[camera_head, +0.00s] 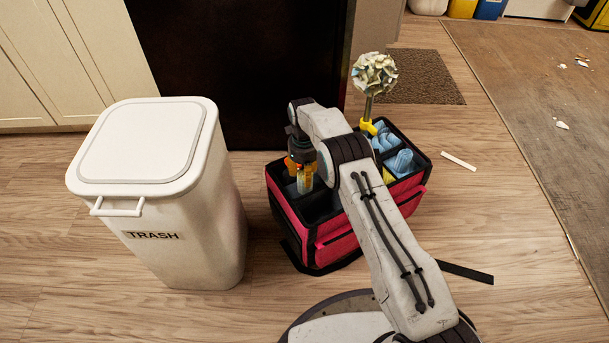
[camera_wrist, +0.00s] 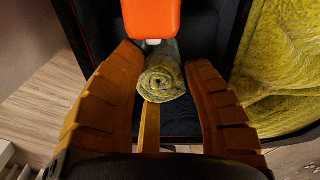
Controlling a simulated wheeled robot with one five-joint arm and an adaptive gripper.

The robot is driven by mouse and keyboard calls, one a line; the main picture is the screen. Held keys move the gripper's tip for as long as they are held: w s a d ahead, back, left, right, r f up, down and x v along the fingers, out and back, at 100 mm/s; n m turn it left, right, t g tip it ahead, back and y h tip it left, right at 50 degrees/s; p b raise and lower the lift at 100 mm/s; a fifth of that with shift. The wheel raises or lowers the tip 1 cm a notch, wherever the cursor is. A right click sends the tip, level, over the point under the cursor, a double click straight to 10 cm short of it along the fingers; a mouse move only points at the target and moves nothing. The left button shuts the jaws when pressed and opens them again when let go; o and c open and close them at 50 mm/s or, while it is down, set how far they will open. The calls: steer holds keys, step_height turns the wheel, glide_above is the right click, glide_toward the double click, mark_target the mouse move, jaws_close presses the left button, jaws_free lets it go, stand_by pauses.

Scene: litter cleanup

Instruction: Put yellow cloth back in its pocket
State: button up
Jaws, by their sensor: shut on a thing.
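A rolled, fuzzy yellow-green cloth (camera_wrist: 162,80) sits between the two orange fingers of my gripper (camera_wrist: 165,62) in the wrist view, its spiral end facing the camera. My gripper is shut on it. In the head view my gripper (camera_head: 301,165) points down over the left part of the red and black caddy (camera_head: 338,243), with the rolled cloth (camera_head: 305,184) showing at its fingers. Below it, a dark compartment (camera_wrist: 182,118) shows in the wrist view. How deep the roll's lower end reaches is hidden.
An orange-topped object (camera_wrist: 152,18) stands just beyond the roll. Yellow fuzzy material (camera_wrist: 285,65) fills the right side of the wrist view. Blue cloths (camera_head: 400,162) and an upright duster (camera_head: 375,75) occupy the caddy's right side. A white trash bin (camera_head: 165,190) stands left.

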steer(key=o, duration=1.2)
steer(key=shift+f, duration=0.1)
steer(key=s+d+r+n+p, duration=0.1)
steer(key=d+r+n+p, duration=0.15)
steer(key=r, duration=0.95)
steer(key=s+d+r+n+p, duration=0.1)
steer(key=d+r+n+p, duration=0.15)
steer(key=r, duration=0.85)
steer(key=s+d+r+n+t, duration=0.1)
steer(key=s+d+r+n, duration=0.5)
steer(key=s+r+n, duration=0.3)
steer(key=s+d+n, duration=0.2)
steer(key=s+n, duration=0.2)
steer(key=s, duration=0.4)
steer(key=s+d+r+n+t, duration=0.1)
steer(key=s+n, duration=0.3)
steer(key=s, duration=0.5)
steer(key=s+d+r+n, duration=0.1)
steer(key=s+d+n, duration=0.2)
steer(key=s, duration=0.6)
steer(key=shift+s+d+n+t, duration=0.1)
steer(key=shift+d+n+t, duration=0.1)
steer(key=shift+n, duration=0.35)
steer(key=shift+d+n+t, duration=0.1)
steer(key=shift+n+t, duration=0.1)
steer(key=shift+n, duration=0.35)
